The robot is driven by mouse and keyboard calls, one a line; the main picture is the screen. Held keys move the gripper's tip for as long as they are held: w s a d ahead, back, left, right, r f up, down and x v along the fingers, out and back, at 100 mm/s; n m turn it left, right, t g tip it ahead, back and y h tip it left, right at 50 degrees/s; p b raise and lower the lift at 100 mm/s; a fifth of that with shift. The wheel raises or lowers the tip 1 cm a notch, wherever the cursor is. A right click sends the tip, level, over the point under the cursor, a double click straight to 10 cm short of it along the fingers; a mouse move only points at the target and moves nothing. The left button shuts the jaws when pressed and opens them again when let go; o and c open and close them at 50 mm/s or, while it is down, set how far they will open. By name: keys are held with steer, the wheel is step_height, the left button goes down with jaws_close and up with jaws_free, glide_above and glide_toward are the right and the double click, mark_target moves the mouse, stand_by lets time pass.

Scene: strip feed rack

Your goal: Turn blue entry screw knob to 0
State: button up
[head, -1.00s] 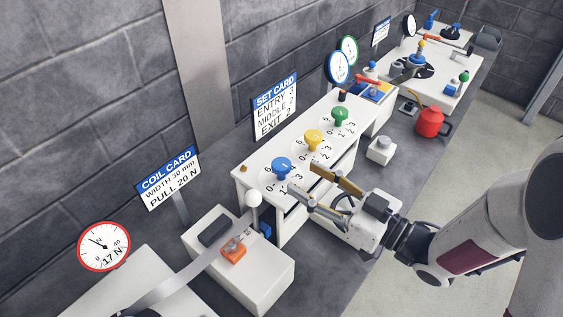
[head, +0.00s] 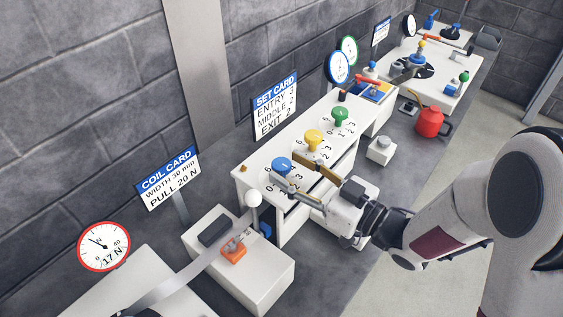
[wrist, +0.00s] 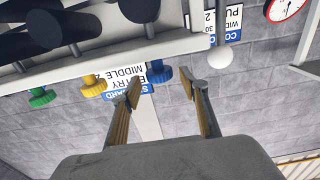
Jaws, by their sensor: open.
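The blue entry screw knob (head: 281,165) stands on a numbered dial at the near left end of the white rack. It also shows in the wrist view (wrist: 158,75), upside down, beyond and between the two fingers. My gripper (head: 285,169) is open, with one finger on the near side of the blue knob and the other on its far side, towards the yellow knob. In the wrist view my gripper (wrist: 160,88) holds nothing. I cannot tell whether the fingers touch the knob. The fingers cover part of its dial, and I cannot read its setting.
The yellow knob (head: 313,138) is close to the far finger, and the green knob (head: 340,115) lies beyond. A white ball-topped post (head: 254,199) stands left of the gripper. The set card (head: 274,104) reads entry 3 or similar, partly unclear, and exit 2.

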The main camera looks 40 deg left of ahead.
mark_target(289, 168)
steer(key=shift+a, duration=1.55)
steer(key=c, duration=1.1)
